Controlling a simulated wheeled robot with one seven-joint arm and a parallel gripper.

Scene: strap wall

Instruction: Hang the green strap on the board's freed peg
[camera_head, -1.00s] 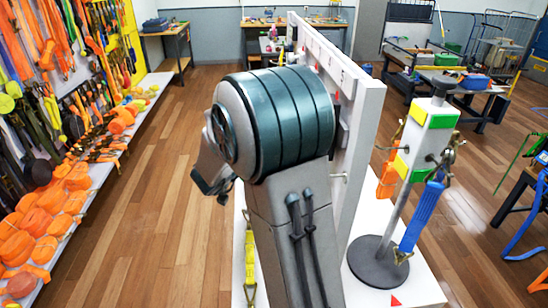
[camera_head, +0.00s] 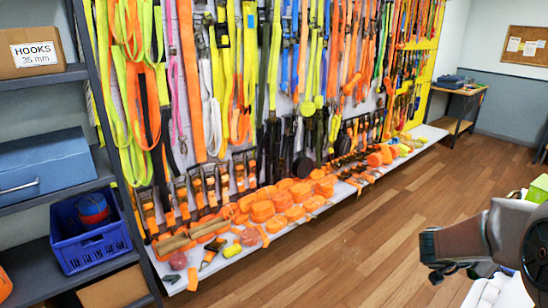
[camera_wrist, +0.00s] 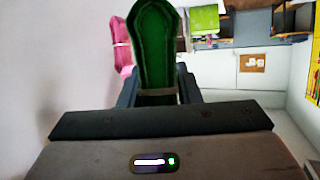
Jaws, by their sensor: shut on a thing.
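In the wrist view my gripper (camera_wrist: 158,88) is shut on the green strap (camera_wrist: 157,45). The strap shows as a rounded green loop with a dark green middle, rising from between the fingers to the top edge of the picture. A pink strap (camera_wrist: 122,45) is behind it to the left, against a pale surface. I cannot tell for certain whether that surface is the board. The freed peg cannot be made out in either view. In the head view part of my arm shows at the right edge; the strap cannot be seen there.
A long wall of straps (camera_head: 270,60) fills the head view, with orange rolls (camera_head: 290,195) on a low white shelf. A grey shelf unit at left holds a blue crate (camera_head: 90,240) and a hooks box (camera_head: 38,48). The wooden floor (camera_head: 370,225) is clear.

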